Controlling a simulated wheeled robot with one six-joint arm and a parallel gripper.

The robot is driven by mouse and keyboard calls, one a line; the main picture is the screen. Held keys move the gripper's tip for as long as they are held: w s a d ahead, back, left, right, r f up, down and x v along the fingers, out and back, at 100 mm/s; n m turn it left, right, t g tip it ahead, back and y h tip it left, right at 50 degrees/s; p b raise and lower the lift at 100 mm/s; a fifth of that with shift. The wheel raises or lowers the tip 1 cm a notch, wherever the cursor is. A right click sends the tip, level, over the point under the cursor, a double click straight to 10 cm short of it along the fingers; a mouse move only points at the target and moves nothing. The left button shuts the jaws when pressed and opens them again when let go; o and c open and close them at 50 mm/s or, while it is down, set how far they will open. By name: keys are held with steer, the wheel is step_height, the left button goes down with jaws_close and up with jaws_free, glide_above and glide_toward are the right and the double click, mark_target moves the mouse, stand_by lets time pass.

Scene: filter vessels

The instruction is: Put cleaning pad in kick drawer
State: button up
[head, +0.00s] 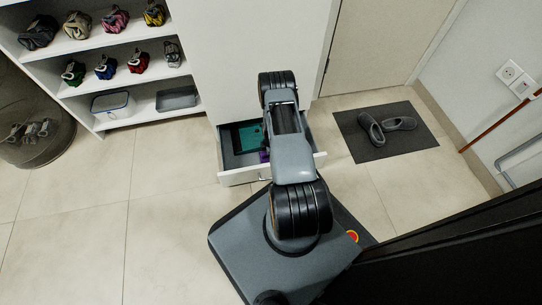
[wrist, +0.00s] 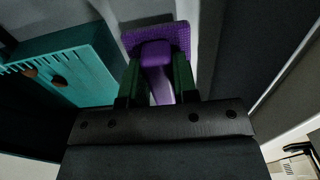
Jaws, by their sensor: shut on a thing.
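The cleaning pad is purple, with a textured flat head (wrist: 182,36) and a smooth handle. My gripper (wrist: 157,75) is shut on its handle, one dark green finger on each side. In the head view a small purple part of the pad (head: 264,156) shows beside my arm, within the drawer's outline. The kick drawer (head: 238,178) is pulled out at the foot of the white cabinet. The pad is at or inside the drawer opening; I cannot tell whether it touches the bottom. In the head view my arm hides the gripper and the drawer's middle.
A teal slotted object (wrist: 75,62) lies in the drawer left of the pad; it also shows in the head view (head: 250,137). A dark mat (head: 352,128) with grey slippers (head: 371,131) lies right.

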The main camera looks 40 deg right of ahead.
steer(key=shift+f+b, duration=0.4)
steer(key=shift+f, duration=0.8)
steer(key=shift+f, duration=0.2)
steer(key=o, duration=0.9)
